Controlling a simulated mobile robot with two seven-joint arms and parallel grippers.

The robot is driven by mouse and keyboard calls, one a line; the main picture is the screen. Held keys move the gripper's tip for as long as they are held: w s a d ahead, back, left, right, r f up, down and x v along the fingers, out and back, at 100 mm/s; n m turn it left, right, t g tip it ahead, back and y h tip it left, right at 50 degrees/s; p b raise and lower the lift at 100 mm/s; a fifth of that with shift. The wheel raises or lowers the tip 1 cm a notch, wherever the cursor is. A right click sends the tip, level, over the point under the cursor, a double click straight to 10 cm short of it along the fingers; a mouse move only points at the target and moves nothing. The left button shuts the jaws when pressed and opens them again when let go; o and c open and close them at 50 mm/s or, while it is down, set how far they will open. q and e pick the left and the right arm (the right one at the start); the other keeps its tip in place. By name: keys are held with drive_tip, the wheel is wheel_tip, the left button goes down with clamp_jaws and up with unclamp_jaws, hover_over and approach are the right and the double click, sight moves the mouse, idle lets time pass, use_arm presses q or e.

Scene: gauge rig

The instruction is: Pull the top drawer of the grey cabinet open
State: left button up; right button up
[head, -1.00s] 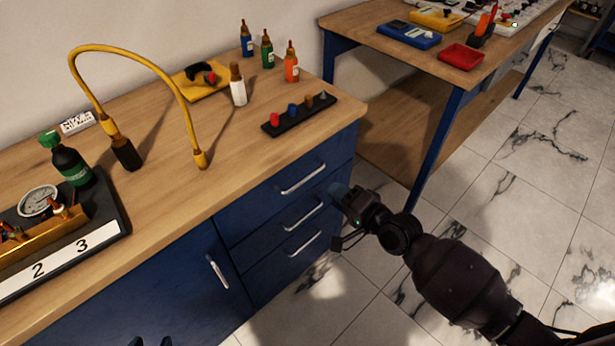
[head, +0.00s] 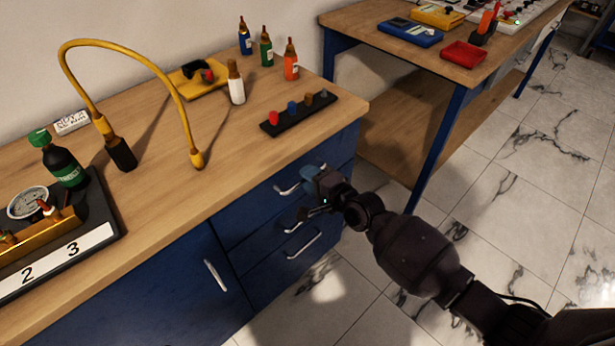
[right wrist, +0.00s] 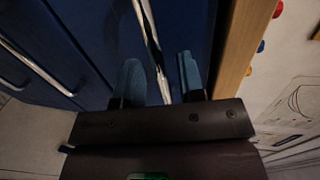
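The cabinet under the wooden worktop looks blue, not grey. Its top drawer (head: 248,216) appears shut, with a silver bar handle (head: 285,189) partly covered by my right gripper (head: 309,174). In the right wrist view the same handle (right wrist: 150,42) runs between the two blue fingers of my right gripper (right wrist: 160,80). The fingers stand apart on either side of it, with visible gaps, so the gripper is open. The exact depth of the fingers around the bar is hard to tell. My left gripper is not in view.
Lower drawers have a handle (head: 304,243) below the gripper, and a cupboard door handle (head: 216,275) is at left. The worktop (head: 240,140) overhangs close by, carrying a black peg strip (head: 298,115) and bottles. Open floor (head: 500,210) lies to the right, before a second table (head: 455,62).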

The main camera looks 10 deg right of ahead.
drive_tip(key=shift+w+a+f, duration=0.15)
drive_tip(key=shift+w+a, duration=0.1)
drive_tip(key=shift+w, duration=0.15)
clamp_jaws()
